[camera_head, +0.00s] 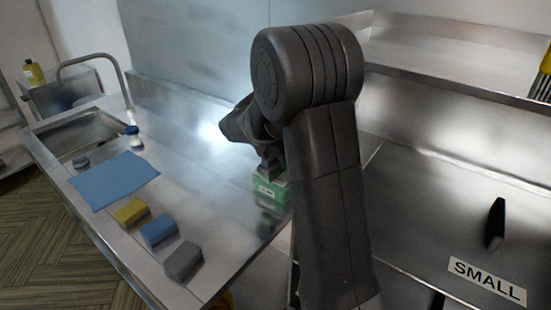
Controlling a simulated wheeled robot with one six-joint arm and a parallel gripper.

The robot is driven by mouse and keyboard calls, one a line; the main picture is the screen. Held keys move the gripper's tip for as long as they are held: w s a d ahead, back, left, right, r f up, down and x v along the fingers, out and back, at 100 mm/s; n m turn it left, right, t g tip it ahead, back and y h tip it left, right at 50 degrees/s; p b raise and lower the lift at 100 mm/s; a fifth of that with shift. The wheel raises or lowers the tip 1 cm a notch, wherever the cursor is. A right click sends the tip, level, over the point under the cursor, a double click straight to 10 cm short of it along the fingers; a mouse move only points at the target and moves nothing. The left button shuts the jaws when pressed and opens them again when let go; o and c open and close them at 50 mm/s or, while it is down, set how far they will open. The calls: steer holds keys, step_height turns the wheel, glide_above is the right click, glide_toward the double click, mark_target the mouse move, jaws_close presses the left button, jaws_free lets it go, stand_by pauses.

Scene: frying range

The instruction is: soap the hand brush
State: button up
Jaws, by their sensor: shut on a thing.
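My gripper (269,174) is mostly behind my own arm, pointing down at the right side of the steel counter. It is shut on a green block with a white label (271,191), held just above or touching the steel; I cannot tell which. No bristles show, so I cannot tell if this is the hand brush. A small white and blue bottle (134,138) stands by the sink's right edge; I cannot read whether it holds soap. A small grey-blue item (81,161) lies at the sink's near edge, too small to name.
A blue cloth (113,181) lies flat on the counter. Yellow (132,212), blue (158,230) and grey (183,262) blocks line its near edge. The sink (76,137) has a curved tap. A black piece (496,222) and a SMALL label (487,281) are at right.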

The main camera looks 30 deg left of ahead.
steer(key=shift+r+p, duration=2.75)
steer(key=shift+r, duration=0.4)
steer(key=shift+f, duration=0.1)
